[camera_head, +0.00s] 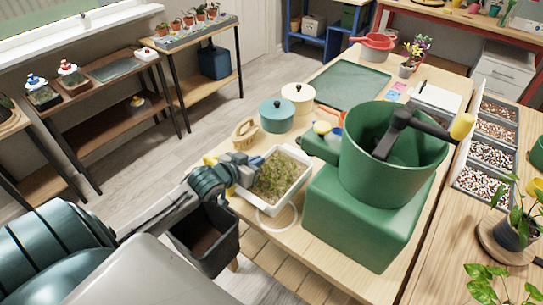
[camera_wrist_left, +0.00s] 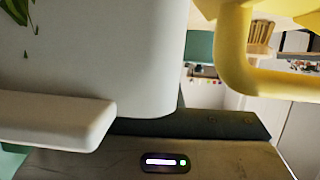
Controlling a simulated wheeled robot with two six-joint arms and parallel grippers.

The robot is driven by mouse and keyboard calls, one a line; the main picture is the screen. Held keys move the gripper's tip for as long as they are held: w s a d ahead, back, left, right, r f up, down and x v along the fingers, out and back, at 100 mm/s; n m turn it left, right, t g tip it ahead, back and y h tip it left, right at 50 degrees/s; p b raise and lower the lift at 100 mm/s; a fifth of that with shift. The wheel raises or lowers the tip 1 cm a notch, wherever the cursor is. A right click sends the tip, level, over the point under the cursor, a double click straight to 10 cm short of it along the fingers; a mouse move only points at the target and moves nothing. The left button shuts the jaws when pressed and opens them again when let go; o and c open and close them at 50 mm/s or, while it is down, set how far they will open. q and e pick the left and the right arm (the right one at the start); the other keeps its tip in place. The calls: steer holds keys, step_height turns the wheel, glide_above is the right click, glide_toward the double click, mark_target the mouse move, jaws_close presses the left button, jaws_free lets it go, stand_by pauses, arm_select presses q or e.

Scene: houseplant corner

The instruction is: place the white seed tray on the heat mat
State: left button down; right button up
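The white seed tray (camera_head: 301,181), filled with green seedlings, stands on the wooden bench, left of a large green machine. My left gripper (camera_head: 243,169) is at the tray's left side, close to its rim. In the left wrist view the tray's white wall (camera_wrist_left: 110,60) fills the left side, very near. Whether the fingers are closed on the rim is hidden. A dark flat panel (camera_head: 118,69) lies on the left shelf, and a dark green mat (camera_head: 352,84) lies on the bench; I cannot tell for certain which is the heat mat. My right gripper is not in view.
A green tub (camera_head: 365,150) on a green base stands right of the tray. A teal pot (camera_head: 277,116), a cream pot (camera_head: 298,97) and a small basket (camera_head: 244,133) stand behind it. A dark bin (camera_head: 207,245) is below the bench edge. Open floor separates bench and shelves.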

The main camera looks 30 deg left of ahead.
mark_target(271, 155)
arm_select(q)
steer(key=w, duration=0.5)
steer(key=w+p, duration=0.1)
steer(key=w, duration=0.1)
steer(key=shift+w+d, duration=0.15)
steer(key=shift+d, duration=0.2)
step_height(271, 155, down, 3)
steer(key=shift+f+p, duration=0.1)
steer(key=shift+p, duration=0.35)
steer(key=shift+f, duration=0.1)
steer(key=shift+f, duration=0.1)
steer(key=c, duration=1.6)
jaws_free()
